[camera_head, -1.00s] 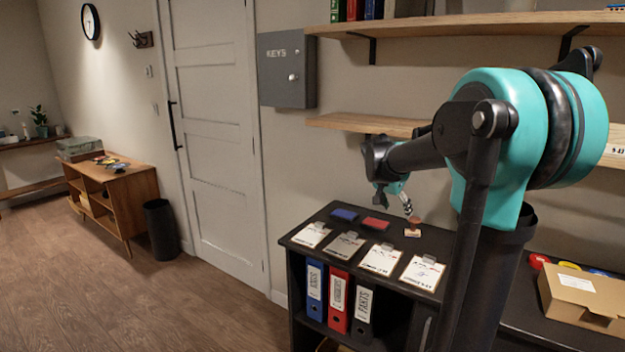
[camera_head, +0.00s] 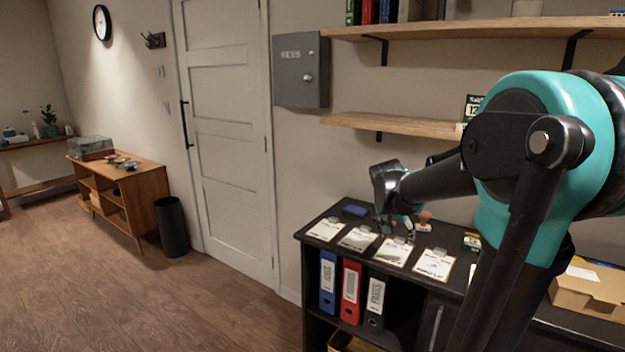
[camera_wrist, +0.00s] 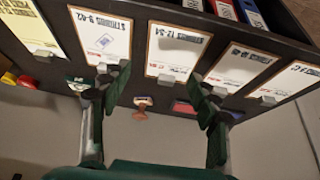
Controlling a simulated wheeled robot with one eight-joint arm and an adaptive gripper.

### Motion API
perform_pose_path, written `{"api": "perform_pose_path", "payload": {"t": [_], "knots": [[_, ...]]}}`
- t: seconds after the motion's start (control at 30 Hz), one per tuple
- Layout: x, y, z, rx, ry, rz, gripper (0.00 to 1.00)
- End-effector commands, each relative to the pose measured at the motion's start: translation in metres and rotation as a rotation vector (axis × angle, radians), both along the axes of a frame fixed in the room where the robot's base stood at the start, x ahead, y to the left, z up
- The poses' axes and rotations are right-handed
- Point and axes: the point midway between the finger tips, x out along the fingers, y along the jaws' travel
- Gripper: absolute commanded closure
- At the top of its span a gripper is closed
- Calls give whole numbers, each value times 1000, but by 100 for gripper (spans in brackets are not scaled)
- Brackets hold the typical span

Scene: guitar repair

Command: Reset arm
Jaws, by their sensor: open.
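My gripper (camera_head: 397,226) hangs over the black cabinet top, near the red ink pad's place, which it hides in the head view. In the wrist view my gripper (camera_wrist: 155,80) has its fingers spread apart with nothing between them. A wooden-handled stamp (camera_head: 424,221) stands on the cabinet just right of the gripper in the head view. It also shows in the wrist view (camera_wrist: 142,106), apart from both fingers. The red ink pad (camera_wrist: 184,107) is visible in the wrist view, beside one finger.
Several clipboards (camera_head: 358,238) lie in a row on the cabinet top (camera_head: 315,221), with a blue ink pad (camera_head: 355,210) behind them. Wooden shelves (camera_head: 395,125) overhang the back. A cardboard box (camera_head: 590,290) stands at right. The floor (camera_head: 220,310) at left is clear.

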Motion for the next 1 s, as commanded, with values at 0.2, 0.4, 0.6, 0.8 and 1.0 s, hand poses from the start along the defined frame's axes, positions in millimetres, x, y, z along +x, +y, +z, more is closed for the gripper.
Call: {"api": "perform_pose_path", "payload": {"t": [0.2,0.4,0.6,0.8,1.0], "knots": [[-67,17,-47,24,52,177,39],[-156,41,-108,53,92,425,39],[-209,58,-143,67,100,582,39],[-209,58,-143,67,100,582,39],[-209,58,-143,67,100,582,39]]}}
